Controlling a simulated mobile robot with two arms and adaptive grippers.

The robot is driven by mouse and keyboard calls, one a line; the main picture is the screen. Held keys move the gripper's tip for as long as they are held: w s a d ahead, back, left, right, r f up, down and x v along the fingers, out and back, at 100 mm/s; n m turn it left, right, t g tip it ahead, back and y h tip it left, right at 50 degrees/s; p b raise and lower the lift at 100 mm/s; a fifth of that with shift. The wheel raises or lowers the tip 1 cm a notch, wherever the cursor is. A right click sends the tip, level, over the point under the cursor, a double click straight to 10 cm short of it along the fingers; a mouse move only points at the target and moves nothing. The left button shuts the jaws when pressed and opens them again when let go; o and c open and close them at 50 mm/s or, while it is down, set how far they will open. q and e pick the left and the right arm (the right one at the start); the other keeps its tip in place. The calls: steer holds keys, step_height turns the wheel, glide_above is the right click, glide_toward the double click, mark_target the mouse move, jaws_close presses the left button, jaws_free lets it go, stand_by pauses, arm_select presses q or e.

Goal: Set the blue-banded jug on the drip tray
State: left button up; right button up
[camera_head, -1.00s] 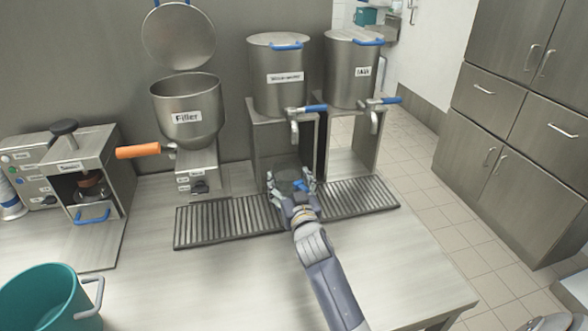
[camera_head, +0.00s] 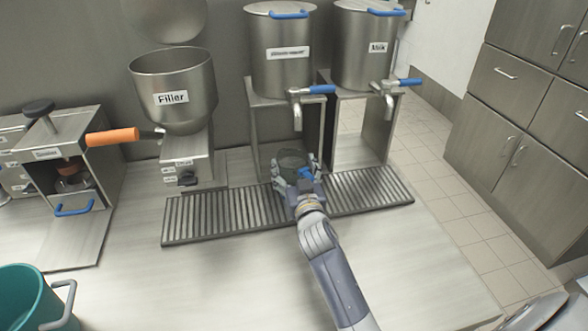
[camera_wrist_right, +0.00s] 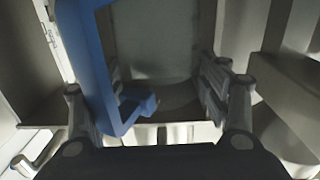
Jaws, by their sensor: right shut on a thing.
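The jug (camera_head: 291,158) is a dark see-through vessel at the front of the middle stand, below its tap. Its blue handle (camera_wrist_right: 92,70) looms large at the left of the right wrist view. My right gripper (camera_head: 298,180) is shut on the jug, with fingers on both sides; they also show in the wrist view (camera_wrist_right: 155,98). The slatted drip tray (camera_head: 215,214) runs below the gripper. The jug is over or just behind the tray's back edge; whether it touches is hidden. No blue band can be made out. My left gripper is out of view.
The filler hopper (camera_head: 172,92) with an orange handle (camera_head: 112,136) stands left of the stand. Steel tanks (camera_head: 283,62) with blue-levered taps (camera_head: 308,91) stand above. A teal bucket (camera_head: 28,300) is at the lower left. The front counter (camera_head: 210,280) is clear.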

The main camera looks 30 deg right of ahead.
steer(key=shift+s+a, duration=0.15)
steer(key=shift+s, duration=0.05)
steer(key=o, duration=1.4)
steer(key=shift+w+f, duration=0.1)
steer(key=shift+f, duration=0.05)
steer(key=shift+c, duration=0.2)
steer(key=shift+r, duration=0.35)
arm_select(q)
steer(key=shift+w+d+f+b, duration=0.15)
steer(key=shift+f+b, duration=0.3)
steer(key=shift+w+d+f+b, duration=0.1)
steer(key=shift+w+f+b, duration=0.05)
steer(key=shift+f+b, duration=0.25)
arm_select(e)
steer(key=v, duration=1.2)
